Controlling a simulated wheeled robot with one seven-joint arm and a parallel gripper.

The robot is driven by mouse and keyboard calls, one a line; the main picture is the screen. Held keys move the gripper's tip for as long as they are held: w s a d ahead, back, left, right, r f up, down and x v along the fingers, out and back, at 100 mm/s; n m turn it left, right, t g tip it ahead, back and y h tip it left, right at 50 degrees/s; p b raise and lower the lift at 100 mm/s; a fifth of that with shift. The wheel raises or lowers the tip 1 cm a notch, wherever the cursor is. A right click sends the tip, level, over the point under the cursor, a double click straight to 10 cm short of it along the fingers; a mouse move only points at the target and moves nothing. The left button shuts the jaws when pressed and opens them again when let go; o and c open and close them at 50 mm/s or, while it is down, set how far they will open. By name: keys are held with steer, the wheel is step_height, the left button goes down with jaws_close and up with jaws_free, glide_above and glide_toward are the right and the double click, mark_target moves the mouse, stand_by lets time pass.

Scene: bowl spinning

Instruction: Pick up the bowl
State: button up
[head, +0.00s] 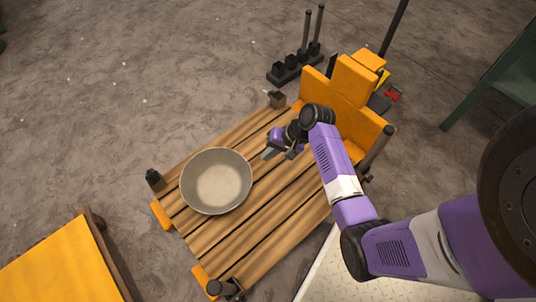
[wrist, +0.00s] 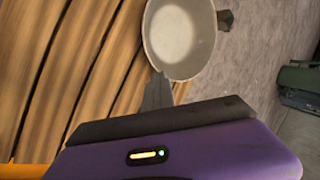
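The bowl (head: 216,181) is round, pale grey and appears empty. It sits upright on the left part of a slatted wooden platform (head: 262,222). My gripper (head: 269,153) is over the platform, just right of the bowl's rim, with a small gap in the head view. In the wrist view the bowl (wrist: 180,38) is at the top, partly cut off, and the dark finger of my gripper (wrist: 157,92) points toward its near rim. Only one finger shape shows clearly, so the finger opening is hidden. Nothing is seen held.
Orange blocks (head: 353,82) stand at the platform's upper right end. Dark posts rise at its corners, one (head: 154,178) close to the bowl's left. A black rack with upright rods (head: 296,68) is behind. An orange-topped piece (head: 62,265) is lower left. Slats in front are clear.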

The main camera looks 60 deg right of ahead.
steer(key=o, duration=1.7)
